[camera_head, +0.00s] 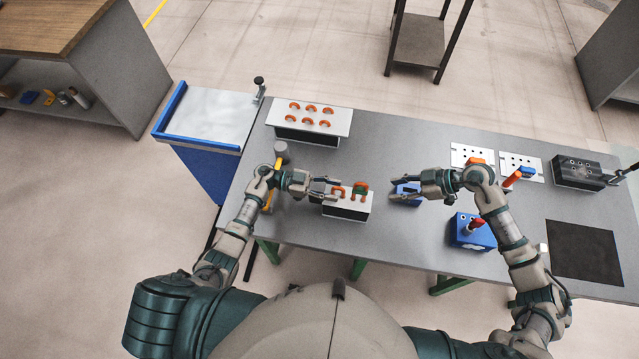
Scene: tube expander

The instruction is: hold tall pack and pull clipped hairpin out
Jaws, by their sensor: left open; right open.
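A small white pack with a dark lower band (356,208) stands near the table's front edge. An orange hairpin (338,191) and an orange loop with a green piece on it (361,189) stick up from its top. My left gripper (328,187) is open at the pack's left side, beside the orange hairpin; I cannot tell whether it touches. My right gripper (398,194) is open to the right of the pack, apart from it, over a small blue object (408,188) that it partly hides.
A longer white pack (338,118) with several orange loops stands at the back left. To the right are a blue block (462,237) with a red-handled tool, white hole plates (472,150), a black box (577,175) and a dark mat (585,252). The table's middle back is clear.

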